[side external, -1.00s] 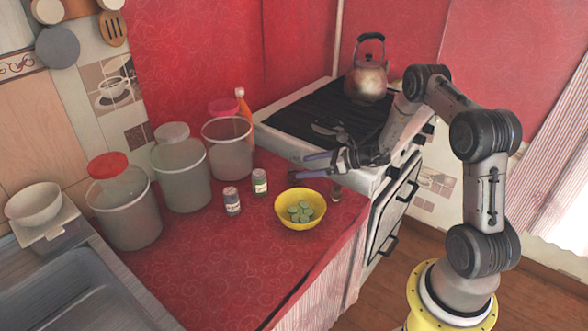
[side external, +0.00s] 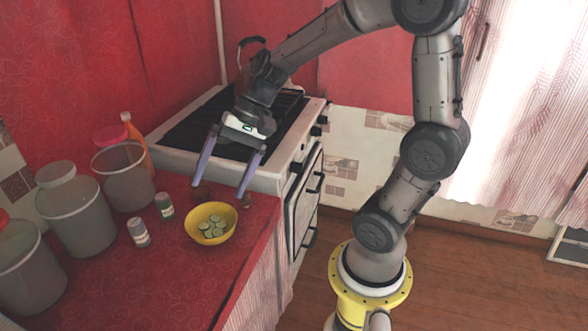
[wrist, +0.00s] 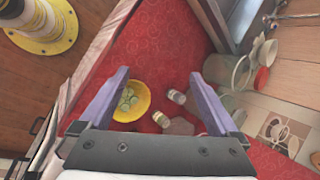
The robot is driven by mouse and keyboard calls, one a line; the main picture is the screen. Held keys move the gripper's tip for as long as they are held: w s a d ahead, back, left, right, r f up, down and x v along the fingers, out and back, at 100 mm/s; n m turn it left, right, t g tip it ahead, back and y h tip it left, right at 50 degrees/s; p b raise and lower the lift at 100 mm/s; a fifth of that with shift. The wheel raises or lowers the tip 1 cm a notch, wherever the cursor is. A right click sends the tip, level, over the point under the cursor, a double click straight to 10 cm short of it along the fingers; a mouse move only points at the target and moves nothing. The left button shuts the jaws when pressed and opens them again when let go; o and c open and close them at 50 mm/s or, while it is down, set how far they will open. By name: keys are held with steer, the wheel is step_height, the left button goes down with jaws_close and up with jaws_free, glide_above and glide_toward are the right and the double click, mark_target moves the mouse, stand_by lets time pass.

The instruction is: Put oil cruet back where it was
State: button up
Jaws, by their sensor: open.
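My gripper (side external: 219,190) is open and empty, its two purple fingers spread and pointing down above the red counter near the stove's edge. It also shows in the wrist view (wrist: 159,74). An orange bottle (side external: 135,133) stands at the back behind a clear container. No thing is plainly recognisable as the cruet.
The yellow bowl (side external: 227,229) holds several green slices. Two small shakers, one white-labelled (side external: 140,235) and one green (side external: 165,208), stand left of it. Large containers (side external: 75,215) line the wall. The stove (side external: 177,160) is behind my gripper. The front counter is clear.

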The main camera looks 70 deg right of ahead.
steer(key=s+d+r+n+t+h, duration=0.1)
steer(key=s+n+h, duration=0.2)
steer(key=s+n, duration=0.2)
steer(key=s+d+r+n+t+h, duration=0.1)
steer(key=s+r+n+h, duration=0.1)
steer(key=s+n, duration=0.3)
steer(key=s, duration=0.4)
steer(key=shift+r+n+h, duration=0.25)
steer(key=shift+n+h, duration=0.05)
steer(key=shift+h, duration=0.1)
